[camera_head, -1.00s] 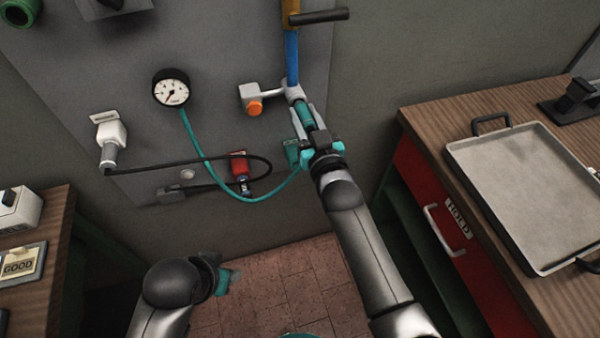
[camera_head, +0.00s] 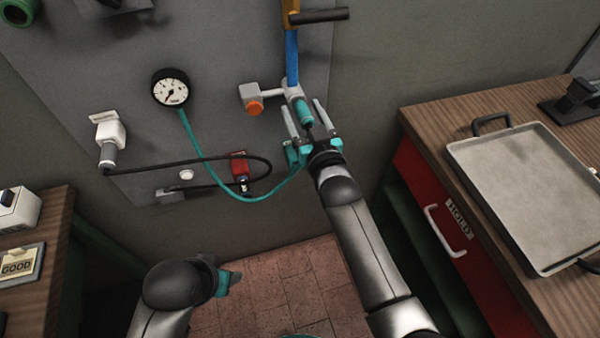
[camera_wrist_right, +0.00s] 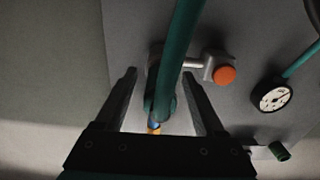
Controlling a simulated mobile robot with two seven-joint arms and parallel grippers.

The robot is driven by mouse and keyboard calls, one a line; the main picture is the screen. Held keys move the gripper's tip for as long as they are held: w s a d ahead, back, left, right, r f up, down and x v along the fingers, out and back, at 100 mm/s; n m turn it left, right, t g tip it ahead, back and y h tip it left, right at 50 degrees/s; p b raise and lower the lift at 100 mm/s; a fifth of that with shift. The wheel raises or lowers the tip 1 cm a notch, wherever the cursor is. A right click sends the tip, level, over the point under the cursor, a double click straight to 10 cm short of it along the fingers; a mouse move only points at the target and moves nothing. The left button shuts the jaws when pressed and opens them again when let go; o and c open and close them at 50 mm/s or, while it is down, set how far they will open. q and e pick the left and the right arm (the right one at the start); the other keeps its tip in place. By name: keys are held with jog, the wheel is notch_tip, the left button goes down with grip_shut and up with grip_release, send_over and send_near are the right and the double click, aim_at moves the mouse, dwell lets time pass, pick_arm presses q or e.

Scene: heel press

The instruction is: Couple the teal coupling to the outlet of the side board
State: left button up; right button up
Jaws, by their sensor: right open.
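The teal coupling (camera_head: 304,111) sits in line with the white outlet (camera_head: 293,92) on the grey side board, its upper end against the outlet. Whether it is fully locked cannot be told. My right gripper (camera_head: 304,119) is open, with one finger on each side of the coupling and gaps between. In the right wrist view the teal hose (camera_wrist_right: 181,45) runs down between the open fingers (camera_wrist_right: 164,88) and hides part of the joint. My left gripper (camera_head: 232,282) hangs low over the floor, well away from the board; its fingers are not clear.
An orange knob (camera_head: 255,107) is beside the outlet, and a blue pipe (camera_head: 291,58) rises above it. The gauge (camera_head: 171,88), a black cable (camera_head: 190,162) and a red fitting (camera_head: 239,166) lie left. A wooden bench with a metal tray (camera_head: 530,185) stands right.

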pick_arm(q)
jog(key=shift+r+p, duration=0.55)
pick_arm(e)
jog(key=v, duration=1.5)
jog(key=shift+s, duration=0.1)
